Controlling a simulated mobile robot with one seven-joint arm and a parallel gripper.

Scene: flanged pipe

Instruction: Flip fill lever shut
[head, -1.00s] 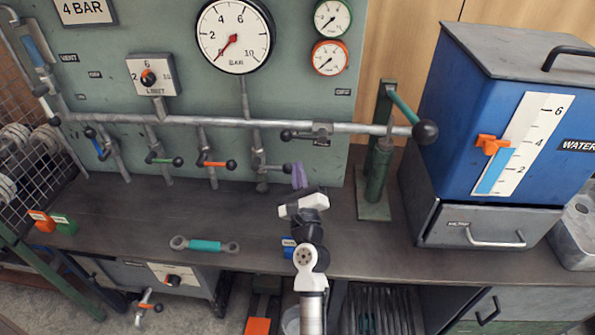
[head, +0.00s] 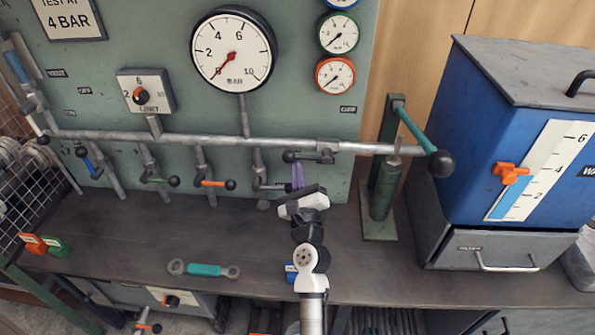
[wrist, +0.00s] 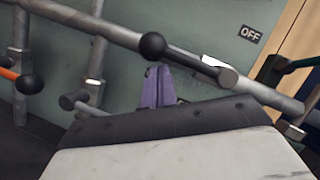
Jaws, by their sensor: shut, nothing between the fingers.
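No label reading "fill" is legible, so I cannot tell for certain which lever is the fill lever. The nearest lever to my gripper has a black ball knob (head: 289,157) and lies along the horizontal pipe, its knob to the left. It also shows in the wrist view (wrist: 185,58), just beyond the fingers. My gripper (head: 298,177) has purple fingers, shut and empty, just below this lever. They show small in the wrist view (wrist: 153,88). I cannot tell whether they touch it. Another dark-handled lever (head: 272,187) sits lower left on a vertical branch.
Levers with orange (head: 214,184), green (head: 160,181) and blue (head: 90,163) handles hang to the left. The green hand pump (head: 383,188) stands right of my gripper, the blue water tank (head: 470,150) beyond. A teal-handled wrench (head: 204,270) lies on the bench.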

